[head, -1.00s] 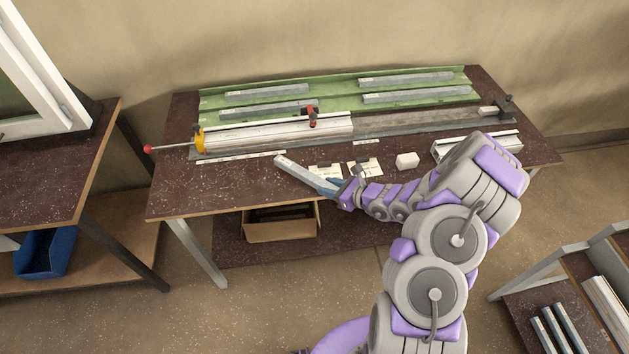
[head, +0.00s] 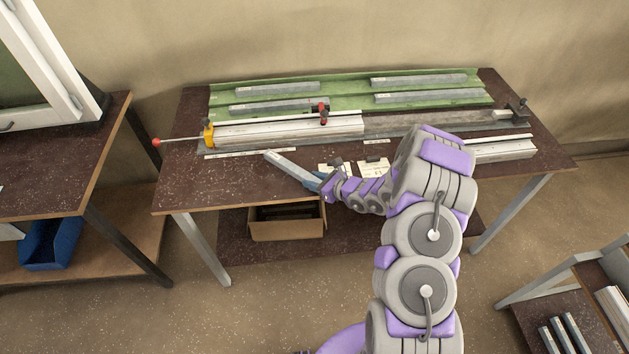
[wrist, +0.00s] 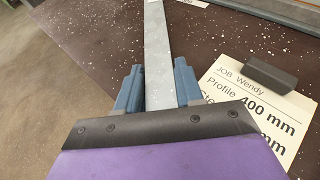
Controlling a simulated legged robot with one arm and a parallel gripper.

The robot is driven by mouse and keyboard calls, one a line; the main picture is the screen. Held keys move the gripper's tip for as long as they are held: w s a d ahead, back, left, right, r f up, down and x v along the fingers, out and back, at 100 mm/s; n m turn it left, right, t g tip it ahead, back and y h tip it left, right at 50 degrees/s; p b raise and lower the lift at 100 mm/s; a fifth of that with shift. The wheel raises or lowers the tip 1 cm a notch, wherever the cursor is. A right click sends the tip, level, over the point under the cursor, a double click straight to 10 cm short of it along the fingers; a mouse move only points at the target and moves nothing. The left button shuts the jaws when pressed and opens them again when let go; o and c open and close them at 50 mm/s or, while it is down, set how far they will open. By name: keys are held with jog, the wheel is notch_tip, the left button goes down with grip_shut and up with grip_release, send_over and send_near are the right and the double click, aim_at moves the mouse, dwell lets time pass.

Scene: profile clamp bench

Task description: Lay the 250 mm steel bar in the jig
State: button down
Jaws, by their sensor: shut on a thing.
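My gripper (head: 322,183) is shut on a grey steel bar (head: 289,166), near one end of it. In the wrist view the bar (wrist: 159,50) runs straight away between the two blue fingers of my gripper (wrist: 158,88). In the head view the bar points up and left, over the front part of the bench. Whether it touches the bench top I cannot tell. The jig (head: 425,122) lies behind it along the bench, with a pale profile (head: 290,128) in its left part, a yellow end piece (head: 208,135) with a red-knobbed rod, and a red-and-black clamp (head: 322,113).
A green tray (head: 345,90) behind the jig holds several grey bars. A job card (wrist: 258,95) with a dark block on it lies right of the bar. Another pale profile (head: 505,150) lies at the right. A cardboard box (head: 287,220) stands below the bench.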

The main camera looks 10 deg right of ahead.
jog(key=c, duration=0.8)
grip_release()
jog(key=shift+a, duration=0.15)
jog(key=shift+o, duration=0.4)
jog(key=shift+d, duration=0.25)
